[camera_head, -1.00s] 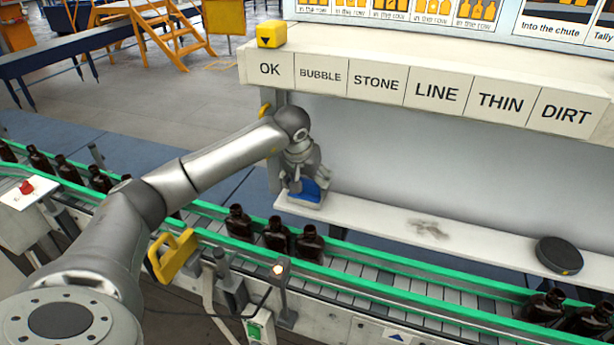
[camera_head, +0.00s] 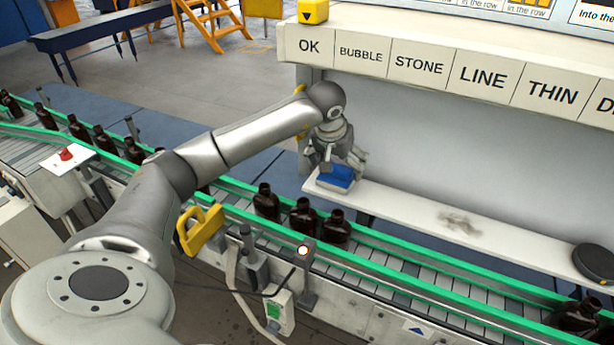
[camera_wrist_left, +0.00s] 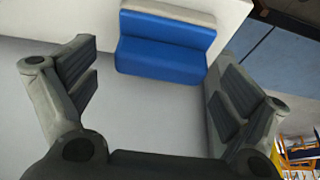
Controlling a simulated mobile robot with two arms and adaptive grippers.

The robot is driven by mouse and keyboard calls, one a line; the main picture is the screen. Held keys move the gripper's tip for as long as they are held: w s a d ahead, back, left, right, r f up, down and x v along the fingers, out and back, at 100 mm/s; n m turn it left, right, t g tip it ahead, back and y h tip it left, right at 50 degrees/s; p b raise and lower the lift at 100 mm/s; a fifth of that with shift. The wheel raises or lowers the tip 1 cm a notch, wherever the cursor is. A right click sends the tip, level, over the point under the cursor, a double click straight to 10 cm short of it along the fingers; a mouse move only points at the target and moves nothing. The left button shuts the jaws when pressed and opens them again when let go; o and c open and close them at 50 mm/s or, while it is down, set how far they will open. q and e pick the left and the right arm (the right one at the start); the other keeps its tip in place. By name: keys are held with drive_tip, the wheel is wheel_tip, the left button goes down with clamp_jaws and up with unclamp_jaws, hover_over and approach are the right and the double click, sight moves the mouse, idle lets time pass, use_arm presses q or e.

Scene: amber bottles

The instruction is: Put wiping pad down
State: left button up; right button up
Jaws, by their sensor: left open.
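The wiping pad (camera_head: 336,177), blue with a pale base, rests on the left end of the white shelf (camera_head: 400,204). My left gripper (camera_head: 342,166) is just above and beside the pad in the head view. In the left wrist view the left gripper (camera_wrist_left: 150,95) has its fingers spread wide with nothing between them. The pad also shows there (camera_wrist_left: 165,45), beyond the fingertips and apart from them. My right gripper is in neither view.
A dark smudge (camera_head: 460,223) marks the shelf right of the pad. A black round object (camera_head: 597,263) sits at its right. A green-railed conveyor (camera_head: 400,275) with several amber bottles (camera_head: 303,217) runs in front. The labelled ledge (camera_head: 420,68) overhangs the shelf.

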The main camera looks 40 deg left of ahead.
use_arm(q)
drive_tip(key=shift+s+r+b, duration=0.3)
drive_tip(key=shift+r+b, duration=0.15)
drive_tip(key=shift+b, duration=0.05)
drive_tip(key=s+d+b, duration=0.1)
drive_tip(key=s+b, duration=0.1)
drive_tip(key=s, duration=0.4)
drive_tip(key=s+d+b, duration=0.2)
drive_tip(key=s+b, duration=0.1)
drive_tip(key=s, duration=0.4)
drive_tip(key=s+d+b, duration=0.2)
drive_tip(key=s, duration=0.4)
drive_tip(key=shift+s+r, duration=0.15)
drive_tip(key=shift+s, duration=0.15)
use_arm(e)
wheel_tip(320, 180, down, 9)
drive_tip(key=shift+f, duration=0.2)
